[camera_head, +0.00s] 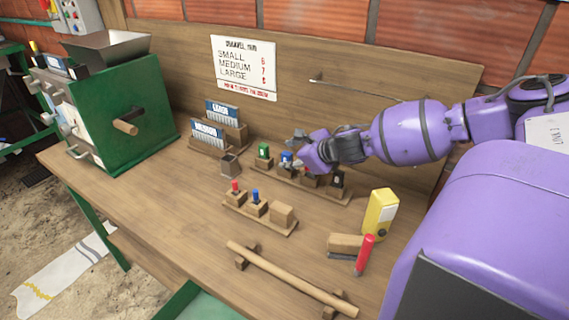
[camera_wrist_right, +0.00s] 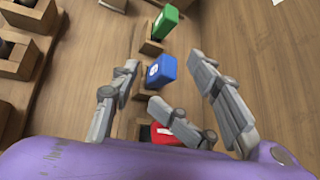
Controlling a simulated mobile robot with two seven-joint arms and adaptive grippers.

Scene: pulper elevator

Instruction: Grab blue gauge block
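The blue gauge block (camera_head: 286,157) sits in a wooden rack (camera_head: 318,191) on the bench, between a green block (camera_head: 263,151) and my right gripper. In the right wrist view the blue block (camera_wrist_right: 161,73) shows a white mark on top. The green block (camera_wrist_right: 165,22) is above it and a red block (camera_wrist_right: 160,137) is below, partly behind a finger. My right gripper (camera_wrist_right: 164,72) is open, with its fingers spread on both sides of the blue block in the picture. I cannot tell whether any finger touches it. My left gripper is not in view.
A black block (camera_head: 337,179) stands at the rack's right end. A front rack (camera_head: 262,218) holds red and blue-knobbed pieces. A green machine (camera_head: 130,110) stands left. The bench's left front is clear.

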